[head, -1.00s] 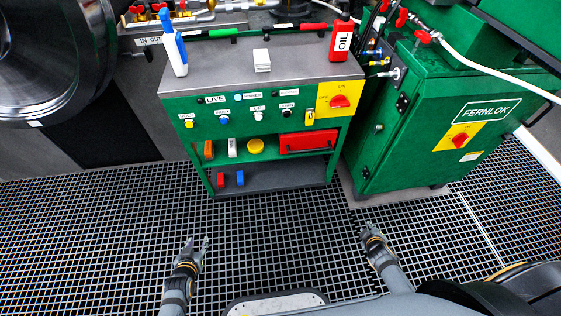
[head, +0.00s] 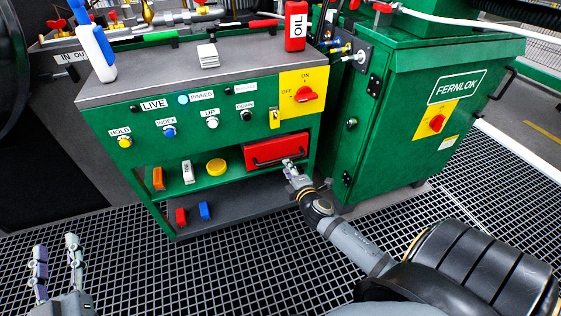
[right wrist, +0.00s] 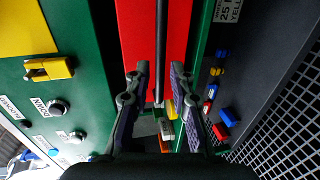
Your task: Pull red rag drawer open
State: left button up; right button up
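The red rag drawer (head: 272,149) sits in the green cabinet's right-hand bay and looks closed. Its black bar handle (head: 266,162) runs across the front. My right gripper (head: 290,163) is at the right part of the handle. In the right wrist view the drawer (right wrist: 178,35) fills the upper middle, and its handle (right wrist: 161,40) runs lengthwise between the two fingers of my right gripper (right wrist: 158,70). The fingers are apart, with gaps to the bar on both sides. My left gripper (head: 56,241) is open and empty over the floor grating at the lower left.
The green cabinet (head: 185,217) has an upper shelf with orange, white and yellow items and a lower shelf with red and blue blocks. A red switch (head: 307,94) is above the drawer. The green FERNLOK cabinet (head: 385,150) stands to the right. Floor grating (head: 240,265) in front is clear.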

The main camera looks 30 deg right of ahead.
aim_at(282, 158)
jog(key=b+x, duration=0.1)
jog(key=x, duration=0.6)
jog(key=shift+s, duration=0.1)
pick_arm(q)
jog(key=s+r+m+t+h, duration=0.1)
jog(key=s+r+t, duration=0.2)
jog(key=r, duration=0.8)
jog(key=shift+t, duration=1.2)
pick_arm(e)
grip_shut()
pick_arm(q)
jog(key=shift+s+d, duration=0.1)
